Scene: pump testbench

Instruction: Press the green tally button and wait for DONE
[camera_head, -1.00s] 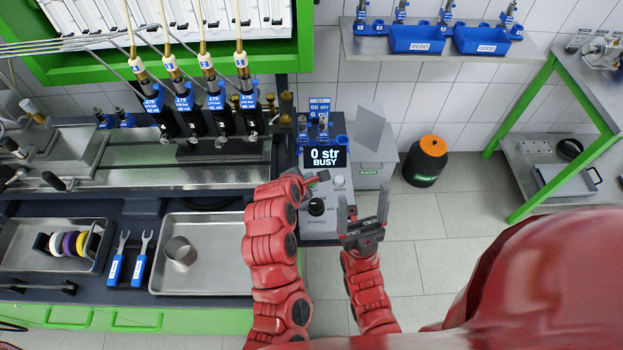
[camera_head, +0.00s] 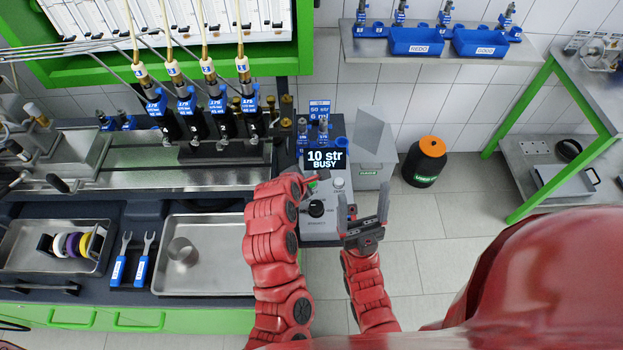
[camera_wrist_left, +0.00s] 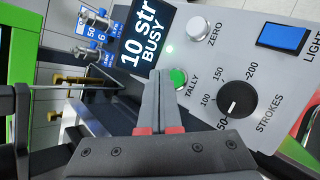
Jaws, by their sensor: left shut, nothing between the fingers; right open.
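The display (camera_head: 325,159) on the grey control box reads "10 str BUSY"; it also shows in the left wrist view (camera_wrist_left: 148,35). The green tally button (camera_wrist_left: 178,78) shows in the left wrist view, above the TALLY label, with a small lit green lamp near it. My left gripper (camera_head: 322,177) is shut and empty, its fingertips (camera_wrist_left: 166,72) right beside the green button; I cannot tell whether they touch it. My right gripper (camera_head: 363,210) is open and empty, at the right edge of the control box.
The zero button (camera_wrist_left: 204,37), the black strokes knob (camera_wrist_left: 239,98) and a blue light switch (camera_wrist_left: 283,37) sit on the same panel. A metal tray (camera_head: 205,285) lies left of my left arm. A black and orange canister (camera_head: 425,162) stands on the floor at right.

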